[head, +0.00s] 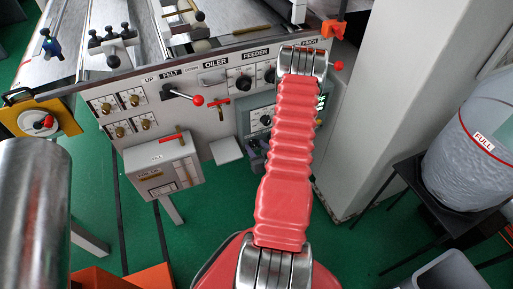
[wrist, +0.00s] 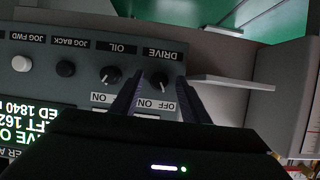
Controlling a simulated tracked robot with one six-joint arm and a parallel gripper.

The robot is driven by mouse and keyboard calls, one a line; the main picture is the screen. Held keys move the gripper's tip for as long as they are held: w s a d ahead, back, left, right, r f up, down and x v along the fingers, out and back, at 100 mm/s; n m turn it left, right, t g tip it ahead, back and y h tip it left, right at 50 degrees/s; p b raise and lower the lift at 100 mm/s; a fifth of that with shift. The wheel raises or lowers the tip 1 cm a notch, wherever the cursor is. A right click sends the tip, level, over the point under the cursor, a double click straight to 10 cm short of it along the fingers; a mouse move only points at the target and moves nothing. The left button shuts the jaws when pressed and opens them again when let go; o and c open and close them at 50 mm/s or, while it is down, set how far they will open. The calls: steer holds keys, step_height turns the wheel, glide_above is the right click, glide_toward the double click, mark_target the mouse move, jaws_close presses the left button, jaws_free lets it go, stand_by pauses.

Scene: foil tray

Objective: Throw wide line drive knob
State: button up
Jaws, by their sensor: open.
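The drive knob (wrist: 160,80) is a round black knob under the label DRIVE, which reads upside down in the wrist view. The words ON and OFF stand by the knobs. My gripper (wrist: 159,76) is open, with one dark finger on each side of the drive knob in the picture. I cannot tell whether the fingers touch it. The similar black oil knob (wrist: 111,76) sits just left of the left finger.
White (wrist: 21,63) and black (wrist: 65,69) jog buttons and a lit green display (wrist: 35,125) lie left in the wrist view. A pale shelf (wrist: 230,82) juts out at right. A red-tipped lever (head: 197,100) and grey box (head: 162,165) stand left of the panel.

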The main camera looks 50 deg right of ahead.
steer(key=shift+c, duration=0.3)
steer(key=c, duration=1)
steer(key=m+t+y, duration=0.1)
steer(key=m, duration=0.1)
steer(key=m+y, duration=0.1)
steer(key=m, duration=0.1)
steer(key=shift+s+d+t, duration=0.15)
steer(key=shift+d+t, duration=0.05)
steer(key=shift+t, duration=0.2)
steer(key=m, duration=0.1)
steer(key=m+t+y, duration=0.1)
steer(key=m, duration=0.1)
steer(key=m+t+y, duration=0.1)
steer(key=shift+d+f, duration=0.1)
steer(key=shift+f, duration=0.15)
steer(key=shift+s+m, duration=0.1)
steer(key=shift+m, duration=0.2)
steer(key=o, duration=1.1)
steer(key=shift+c, duration=0.2)
